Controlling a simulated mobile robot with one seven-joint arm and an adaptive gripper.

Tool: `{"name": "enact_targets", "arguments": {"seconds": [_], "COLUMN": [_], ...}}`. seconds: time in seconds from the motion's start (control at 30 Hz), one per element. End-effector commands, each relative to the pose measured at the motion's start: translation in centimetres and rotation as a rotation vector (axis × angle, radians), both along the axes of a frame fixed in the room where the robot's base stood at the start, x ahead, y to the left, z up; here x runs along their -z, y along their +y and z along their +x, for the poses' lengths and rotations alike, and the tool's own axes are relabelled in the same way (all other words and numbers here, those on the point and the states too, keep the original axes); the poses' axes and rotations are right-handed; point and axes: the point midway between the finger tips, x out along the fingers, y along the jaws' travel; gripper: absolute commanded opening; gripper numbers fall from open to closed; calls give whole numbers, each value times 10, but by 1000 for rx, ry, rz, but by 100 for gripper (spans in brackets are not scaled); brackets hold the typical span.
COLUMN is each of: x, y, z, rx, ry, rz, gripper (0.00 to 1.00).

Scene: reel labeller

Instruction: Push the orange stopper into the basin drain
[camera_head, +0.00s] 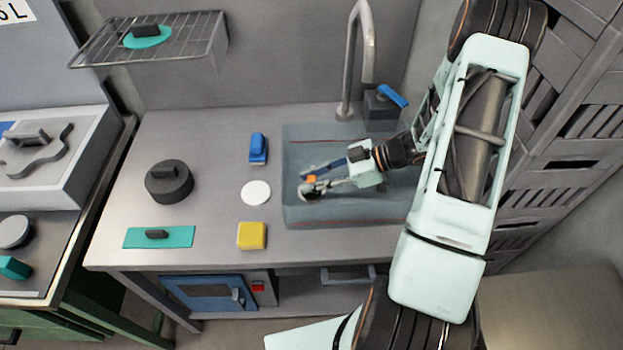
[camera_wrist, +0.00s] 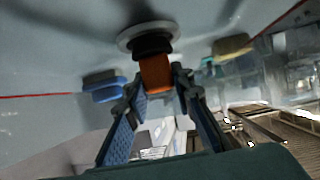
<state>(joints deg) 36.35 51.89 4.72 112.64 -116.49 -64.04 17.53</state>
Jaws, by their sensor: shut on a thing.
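The stopper's orange grip (camera_head: 312,179) shows at the left side of the basin (camera_head: 390,212) in the head view. My gripper (camera_head: 311,182) reaches in from the right, low in the basin, with its fingers closed around the grip. In the wrist view the orange grip (camera_wrist: 154,73) sits between my two fingers (camera_wrist: 155,88). A dark round part (camera_wrist: 152,46) adjoins the grip, against a pale round rim (camera_wrist: 135,37) that looks like the drain. I cannot tell whether the stopper is inside the drain or just touching it. My gripper partly covers the drain in the head view.
A tap (camera_head: 346,80) rises behind the basin. A blue item (camera_head: 258,147), a white disc (camera_head: 256,193) and a yellow block (camera_head: 252,236) lie left of it. A dark lidded pot (camera_head: 169,185) and a teal plate (camera_head: 180,239) stand farther left. Bare counter lies between them.

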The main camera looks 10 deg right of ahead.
Motion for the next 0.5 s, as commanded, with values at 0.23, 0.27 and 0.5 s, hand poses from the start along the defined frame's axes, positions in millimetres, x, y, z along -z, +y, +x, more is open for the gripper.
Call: {"name": "enact_targets", "arguments": {"seconds": [0.23,0.27,0.5], "x": [6,6,9], "y": [0,0,0], "z": [0,0,0], "rx": [0,0,0], "ry": [0,0,0], "rz": [0,0,0], "gripper": [0,0,29]}}
